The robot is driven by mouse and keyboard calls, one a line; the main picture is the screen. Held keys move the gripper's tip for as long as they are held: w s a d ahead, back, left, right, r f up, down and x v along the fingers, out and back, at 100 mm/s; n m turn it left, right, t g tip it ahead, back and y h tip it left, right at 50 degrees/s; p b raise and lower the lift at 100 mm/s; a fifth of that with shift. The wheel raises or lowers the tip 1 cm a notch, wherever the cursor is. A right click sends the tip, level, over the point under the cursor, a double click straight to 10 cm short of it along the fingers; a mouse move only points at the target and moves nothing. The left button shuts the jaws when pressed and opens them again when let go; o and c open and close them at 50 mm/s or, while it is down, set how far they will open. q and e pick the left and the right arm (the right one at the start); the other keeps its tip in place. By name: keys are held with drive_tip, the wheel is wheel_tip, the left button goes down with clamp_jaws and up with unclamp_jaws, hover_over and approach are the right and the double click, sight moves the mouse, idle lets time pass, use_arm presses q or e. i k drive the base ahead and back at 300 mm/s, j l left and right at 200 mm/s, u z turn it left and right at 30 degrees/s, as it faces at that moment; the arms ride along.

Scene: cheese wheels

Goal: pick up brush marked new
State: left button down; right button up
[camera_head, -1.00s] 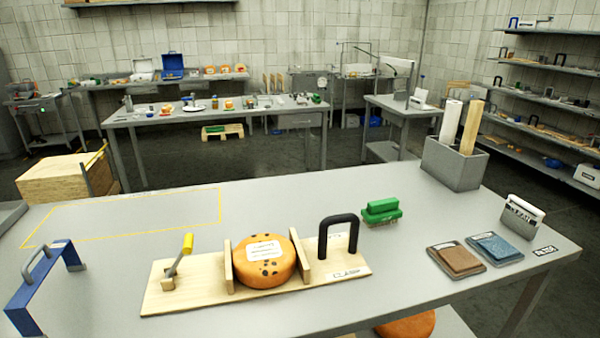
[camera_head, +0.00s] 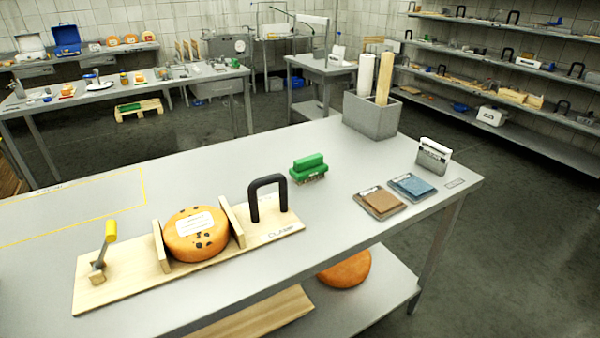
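A green brush (camera_head: 308,167) with bristles underneath lies on the grey table (camera_head: 345,215), right of the black handle and left of the sponge pads. I cannot read any mark on it. No other brush can be made out on this table. Neither of my grippers is in view.
An orange cheese wheel (camera_head: 193,236) sits between wooden stops on a clamp board (camera_head: 115,286) with a black upright handle (camera_head: 267,197). Brown (camera_head: 381,203) and blue (camera_head: 413,186) pads, a white-handled scraper (camera_head: 433,155) and a grey bin (camera_head: 371,116) with rolls stand to the right. Table around the brush is clear.

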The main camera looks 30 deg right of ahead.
sight(309, 168)
drive_tip(key=i+l+u, duration=0.1)
drive_tip(key=l+u, duration=0.3)
drive_tip(key=l, duration=0.7)
drive_tip(key=k+l+u, duration=0.1)
drive_tip(key=l+u, duration=0.35)
drive_tip(key=l, duration=0.65)
